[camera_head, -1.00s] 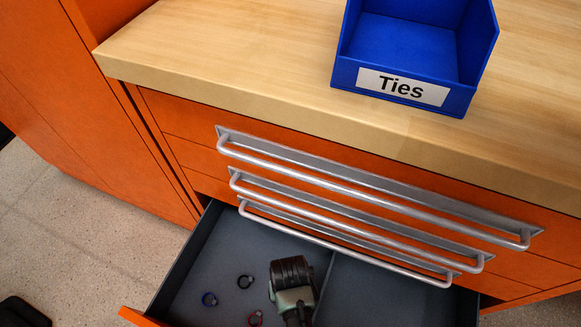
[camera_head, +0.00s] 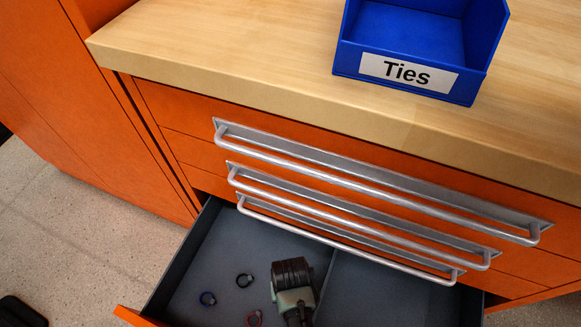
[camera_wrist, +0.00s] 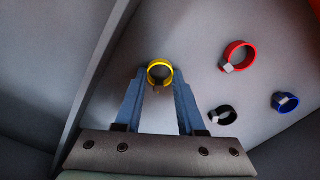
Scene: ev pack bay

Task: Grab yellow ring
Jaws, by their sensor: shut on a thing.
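The yellow ring (camera_wrist: 160,73) shows in the wrist view between the tips of my blue-grey fingers. My gripper (camera_wrist: 160,84) is shut on it, with a finger on each side. In the head view my wrist (camera_head: 292,280) reaches down into the left part of the open drawer. The fingers and the yellow ring are hidden there. I cannot tell whether the ring touches the drawer floor.
A red ring (camera_wrist: 238,56), a blue ring (camera_wrist: 285,102) and a black ring (camera_wrist: 222,115) lie loose on the grey drawer floor (camera_head: 215,260). A divider (camera_head: 325,275) stands right of my wrist. A blue bin labelled Ties (camera_head: 410,72) sits on the wooden worktop (camera_head: 220,45).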

